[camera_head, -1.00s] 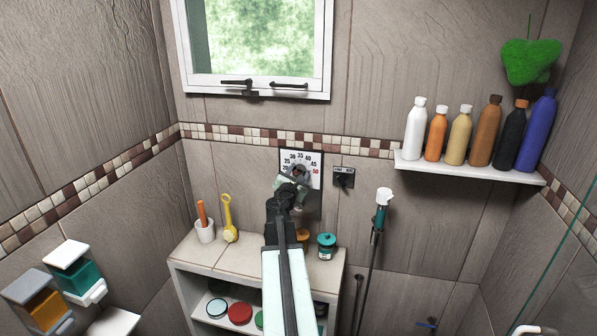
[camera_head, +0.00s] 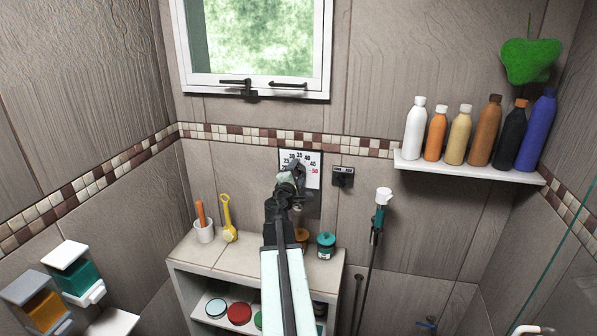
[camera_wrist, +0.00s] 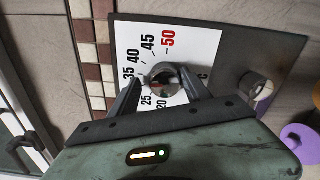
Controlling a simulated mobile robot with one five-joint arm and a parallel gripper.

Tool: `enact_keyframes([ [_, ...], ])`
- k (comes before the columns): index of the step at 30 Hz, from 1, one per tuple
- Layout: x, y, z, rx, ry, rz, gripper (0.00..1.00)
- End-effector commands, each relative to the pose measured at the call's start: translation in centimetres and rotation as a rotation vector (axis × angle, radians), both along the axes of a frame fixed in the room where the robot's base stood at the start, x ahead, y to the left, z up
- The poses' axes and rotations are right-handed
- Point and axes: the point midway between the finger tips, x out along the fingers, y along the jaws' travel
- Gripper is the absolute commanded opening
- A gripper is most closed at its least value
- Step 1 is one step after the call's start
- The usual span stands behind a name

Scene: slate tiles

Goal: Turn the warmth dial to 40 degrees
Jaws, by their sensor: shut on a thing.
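The warmth dial's white scale plate (camera_head: 313,172) is on the back wall, with black numbers and a red 50. It also shows in the wrist view (camera_wrist: 205,45), lying sideways, with 40 and 45 legible. My gripper (camera_wrist: 162,84) is shut on the dial's round metallic knob (camera_wrist: 165,75), one finger on each side. In the head view my gripper (camera_head: 293,180) covers the lower left of the plate and much of the knob. I cannot tell which number the knob points to.
A small dark switch plate (camera_head: 343,176) is right of the dial. A hand shower (camera_head: 382,197) hangs farther right. Below, a shelf unit top (camera_head: 240,258) holds a cup (camera_head: 204,232), a yellow scoop (camera_head: 229,220) and a teal jar (camera_head: 326,246). Bottles line a white ledge (camera_head: 470,170).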

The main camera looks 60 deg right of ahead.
Motion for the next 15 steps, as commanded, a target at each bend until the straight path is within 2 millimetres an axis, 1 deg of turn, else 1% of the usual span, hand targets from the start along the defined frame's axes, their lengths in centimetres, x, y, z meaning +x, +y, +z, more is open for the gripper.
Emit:
enact_keyframes([
  [1,0.49,0.11,0.21,0.009,-0.037,0.012,0.16],
  [7,0.42,0.08,0.21,0.067,-0.217,0.011,0.17],
  [15,0.18,-0.02,0.22,0.143,-0.457,0.005,0.13],
])
